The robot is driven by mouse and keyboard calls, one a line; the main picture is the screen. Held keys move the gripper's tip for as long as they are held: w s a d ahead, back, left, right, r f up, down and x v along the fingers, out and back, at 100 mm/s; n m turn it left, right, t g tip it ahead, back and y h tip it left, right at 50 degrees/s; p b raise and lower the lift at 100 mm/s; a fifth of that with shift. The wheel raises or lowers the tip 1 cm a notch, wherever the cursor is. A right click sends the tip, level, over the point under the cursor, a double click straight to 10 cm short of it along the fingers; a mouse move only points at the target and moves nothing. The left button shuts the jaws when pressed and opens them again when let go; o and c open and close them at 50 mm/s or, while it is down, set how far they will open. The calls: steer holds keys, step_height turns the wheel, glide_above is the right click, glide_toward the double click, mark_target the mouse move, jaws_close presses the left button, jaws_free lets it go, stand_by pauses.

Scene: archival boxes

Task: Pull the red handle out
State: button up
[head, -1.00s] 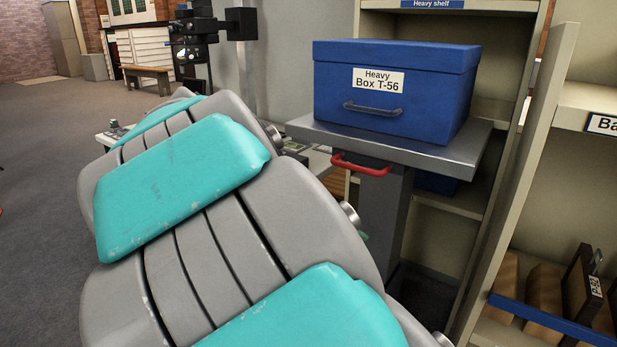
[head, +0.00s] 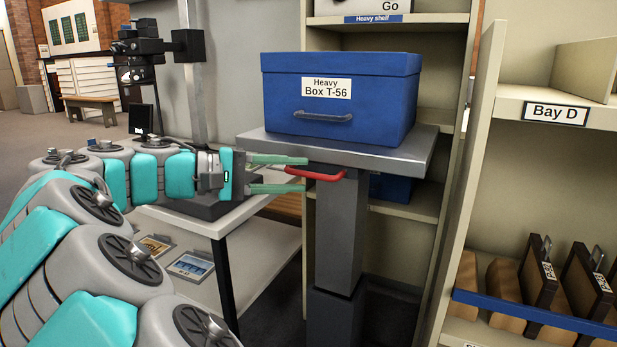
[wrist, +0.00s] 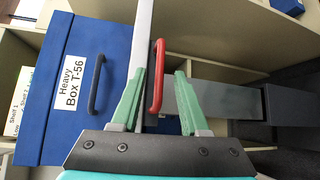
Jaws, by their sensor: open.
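The red handle (head: 316,174) sits under the front edge of a grey metal platform (head: 400,155) on a column. It also shows in the wrist view (wrist: 157,75), between the green fingers and nearer the left one. My gripper (head: 298,174) is open, its two green fingers pointing right at the handle, one above and one below its level in the head view. The fingertips reach about the handle's near end. I cannot tell whether a finger touches it. A blue box labelled Heavy Box T-56 (head: 385,95) rests on the platform.
A white table (head: 215,225) with small framed items stands left of the column, below my arm. Shelving labelled Bay D (head: 520,108) stands at the right, with files on its lower shelf. A heavy shelf (head: 390,20) is behind the box.

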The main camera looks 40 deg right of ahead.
mark_target(305, 175)
steer(key=x, duration=0.3)
steer(key=shift+s+d, duration=0.1)
steer(key=shift+d, duration=0.1)
jaws_close()
stand_by(1.3)
